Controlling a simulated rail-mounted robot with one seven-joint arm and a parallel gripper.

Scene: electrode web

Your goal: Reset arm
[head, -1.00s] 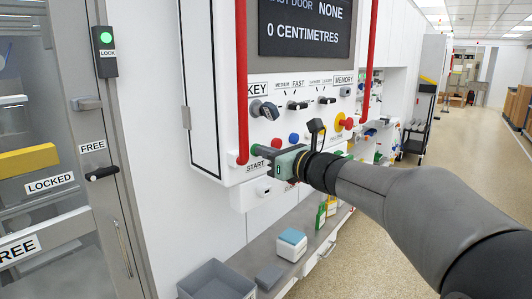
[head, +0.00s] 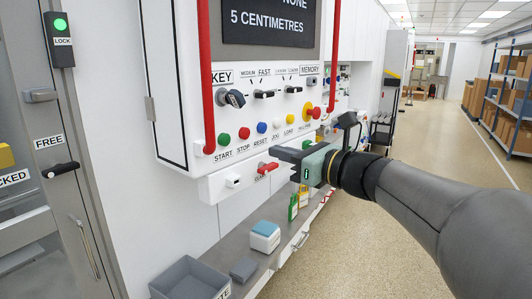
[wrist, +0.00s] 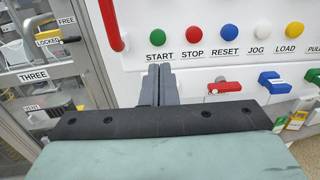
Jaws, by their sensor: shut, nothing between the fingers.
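My gripper (head: 275,152) is shut and empty. In the head view it is in front of the lower edge of the control panel (head: 180,80), below the JOG button (head: 276,123). In the wrist view its two fingers (wrist: 160,72) lie together, below the START and STOP labels. The green START button (wrist: 157,38), red STOP button (wrist: 192,35) and blue RESET button (wrist: 229,33) are all uncovered there. The panel's display (head: 270,18) reads 5 CENTIMETRES. My arm reaches in from the lower right.
A vertical red rail (head: 206,80) stands left of the buttons. A red lever (head: 267,168) sits under the panel near my fingers. A grey bin (head: 190,280) and a blue-topped box (head: 264,237) are on the lower shelf. The aisle floor (head: 420,130) at right is clear.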

